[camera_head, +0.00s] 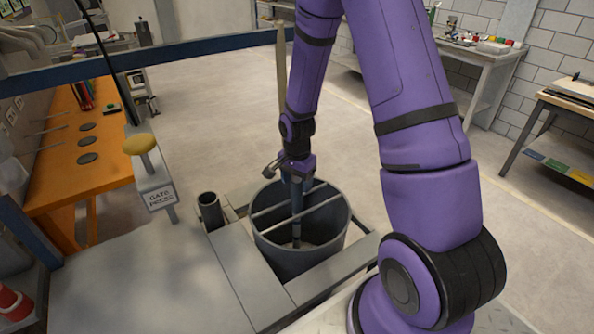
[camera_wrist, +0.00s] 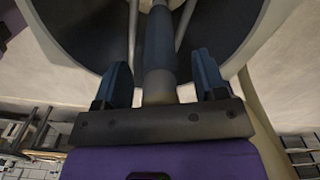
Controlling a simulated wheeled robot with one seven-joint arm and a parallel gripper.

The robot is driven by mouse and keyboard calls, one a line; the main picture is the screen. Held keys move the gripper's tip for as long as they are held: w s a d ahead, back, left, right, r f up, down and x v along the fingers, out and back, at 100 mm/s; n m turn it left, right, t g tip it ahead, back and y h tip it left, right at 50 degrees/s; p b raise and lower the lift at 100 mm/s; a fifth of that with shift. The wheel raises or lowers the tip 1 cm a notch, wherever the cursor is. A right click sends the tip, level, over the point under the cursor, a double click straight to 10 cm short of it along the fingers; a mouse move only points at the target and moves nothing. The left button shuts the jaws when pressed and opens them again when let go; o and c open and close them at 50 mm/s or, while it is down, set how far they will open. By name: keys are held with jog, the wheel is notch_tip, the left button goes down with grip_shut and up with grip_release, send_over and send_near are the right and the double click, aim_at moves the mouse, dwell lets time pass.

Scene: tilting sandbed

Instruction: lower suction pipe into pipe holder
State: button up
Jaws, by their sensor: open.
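The suction pipe (camera_head: 297,213), dark blue-grey with a paler section, stands about upright inside a round grey tub (camera_head: 270,253), between two crossbars. In the wrist view the pipe (camera_wrist: 160,50) runs between my fingers into the tub. My gripper (camera_head: 297,176) is at the pipe's upper part, above the tub. In the wrist view my gripper (camera_wrist: 162,78) is open, with one blue finger on each side of the pipe and gaps showing. A short dark open tube (camera_head: 210,211), perhaps the pipe holder, stands left of the tub. Its inside is dark.
A yellow knob (camera_head: 139,144) on a post with a "GATE PRESS" sign (camera_head: 161,197) stands at left. A blue rail (camera_head: 200,48) crosses behind. An orange bench (camera_head: 75,150) is far left. Flat grey panels (camera_head: 140,285) lie in front; open floor lies behind the tub.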

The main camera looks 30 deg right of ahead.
jog(key=shift+f, duration=0.35)
grip_shut()
notch_tip(320, 180, up, 14)
dwell(1.4)
notch_tip(320, 180, up, 14)
dwell(1.5)
jog(key=shift+r, duration=0.1)
notch_tip(320, 180, up, 14)
dwell(1.4)
